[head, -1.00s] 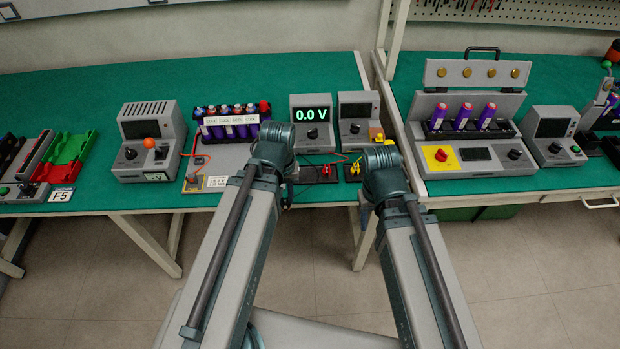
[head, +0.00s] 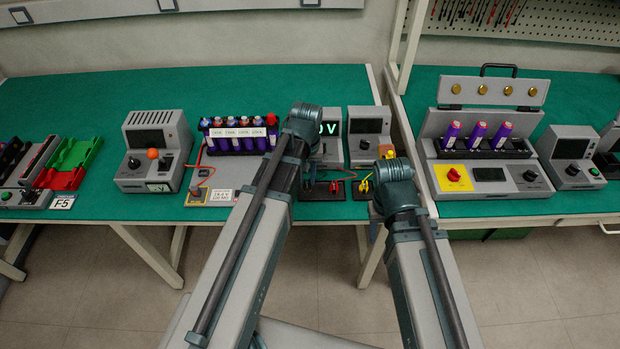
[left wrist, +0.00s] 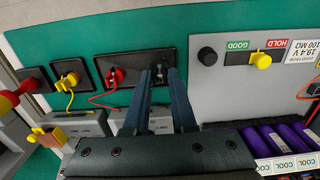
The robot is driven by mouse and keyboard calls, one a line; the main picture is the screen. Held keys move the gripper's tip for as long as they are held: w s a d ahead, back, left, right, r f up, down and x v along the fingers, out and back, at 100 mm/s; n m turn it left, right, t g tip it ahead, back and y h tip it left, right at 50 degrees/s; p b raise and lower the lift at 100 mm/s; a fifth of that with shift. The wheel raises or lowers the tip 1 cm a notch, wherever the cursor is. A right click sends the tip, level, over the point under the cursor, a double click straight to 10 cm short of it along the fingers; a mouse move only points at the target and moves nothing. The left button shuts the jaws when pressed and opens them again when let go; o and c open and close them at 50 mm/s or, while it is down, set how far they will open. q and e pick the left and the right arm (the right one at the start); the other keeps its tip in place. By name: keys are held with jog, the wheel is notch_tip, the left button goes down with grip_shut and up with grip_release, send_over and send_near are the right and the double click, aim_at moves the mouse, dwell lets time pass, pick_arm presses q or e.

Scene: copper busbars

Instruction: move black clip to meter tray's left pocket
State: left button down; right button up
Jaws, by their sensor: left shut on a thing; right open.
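The meter tray (head: 322,194) is a dark flat tray in front of the meter (head: 330,150). A red clip (left wrist: 115,75) sits in one pocket, the left one in the left wrist view. My left gripper (left wrist: 160,72) is over the other pocket of this tray (left wrist: 102,60). Its fingers are close together on the black clip, which they largely hide. I cannot tell whether the clip touches the pocket. In the head view my left arm covers the gripper. My right gripper (head: 377,211) is mostly hidden by its own wrist, low at the table's front edge.
A yellow clip (left wrist: 70,78) sits in a neighbouring dark tray. A grey station with GOOD and HOLD labels (left wrist: 225,85) and a row of purple cells (head: 238,140) stand beside the meter. A red cable (left wrist: 115,100) runs from the red clip. Bare green table lies behind.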

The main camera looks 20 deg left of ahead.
pick_arm(q)
jog(key=w, duration=0.3)
jog(key=shift+d+f, duration=0.1)
jog(key=shift+f, duration=0.05)
jog(key=f+b, duration=0.3)
jog(key=shift+s+f+b, duration=0.25)
jog(key=shift+s+b, duration=0.05)
jog(key=shift+f, duration=0.2)
jog(key=c, duration=0.7)
grip_release()
jog(key=shift+r, duration=0.1)
jog(key=shift+c, duration=0.2)
jog(key=shift+r, duration=0.15)
notch_tip(320, 180, up, 12)
jog(key=p, duration=1.2)
jog(key=s+d+m+y, duration=0.1)
jog(key=s+d+m, duration=0.6)
jog(key=s+d, duration=0.3)
jog(key=s, duration=0.4)
jog(key=shift+s+d, duration=0.2)
jog(key=shift+s, duration=0.05)
